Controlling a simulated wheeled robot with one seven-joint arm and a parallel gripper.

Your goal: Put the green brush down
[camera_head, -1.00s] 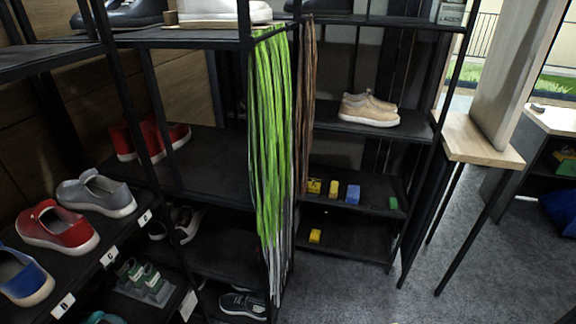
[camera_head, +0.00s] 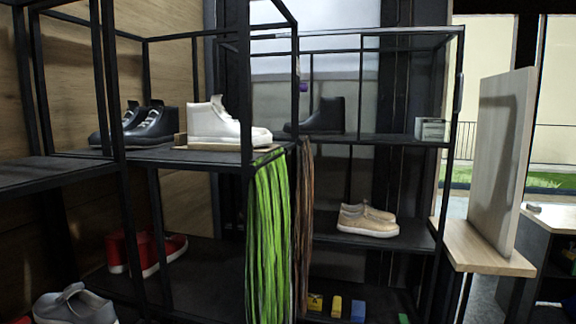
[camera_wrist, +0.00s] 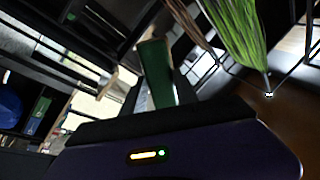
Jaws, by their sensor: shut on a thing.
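In the wrist view, the green brush (camera_wrist: 156,72) juts out from my gripper (camera_wrist: 158,100), with a pale grey side showing along its left edge. My gripper is shut on it, and the brush is held in the air. The finger contact is dark and partly hidden behind the dark gripper body. My gripper does not show clearly in the head view. On a lower shelf at the right of the head view sits a small green block (camera_head: 403,318), cut by the frame's bottom edge.
Black shelves hold a white high-top (camera_head: 222,124), dark shoes (camera_head: 150,128), red shoes (camera_head: 150,250) and tan shoes (camera_head: 367,220). Green laces (camera_head: 268,240) hang from a shelf and also show in the wrist view (camera_wrist: 236,32). A yellow block (camera_head: 336,306) and a blue block (camera_head: 358,310) sit low.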

